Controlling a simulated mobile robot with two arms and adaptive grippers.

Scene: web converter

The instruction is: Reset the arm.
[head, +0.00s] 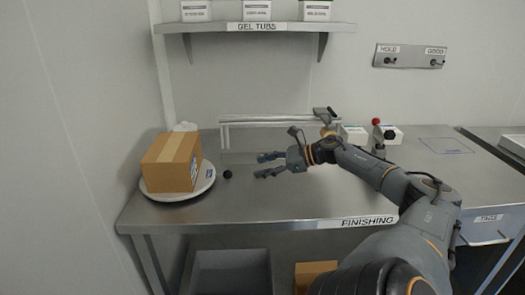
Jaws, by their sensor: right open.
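My right arm (405,187) reaches in from the lower right across the steel table. Its right gripper (262,165) points left above the table, with its fingers apart and nothing between them. A cardboard box (168,163) sits on a round white plate (160,196) at the table's left end. The gripper is to the right of the box and apart from it. My left gripper does not show in the head view.
The steel table (275,205) carries a small black knob (227,174) left of the fingers. A metal rail (265,120) stands behind the gripper. White boxes and a red-topped lever (376,122) are at the back right.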

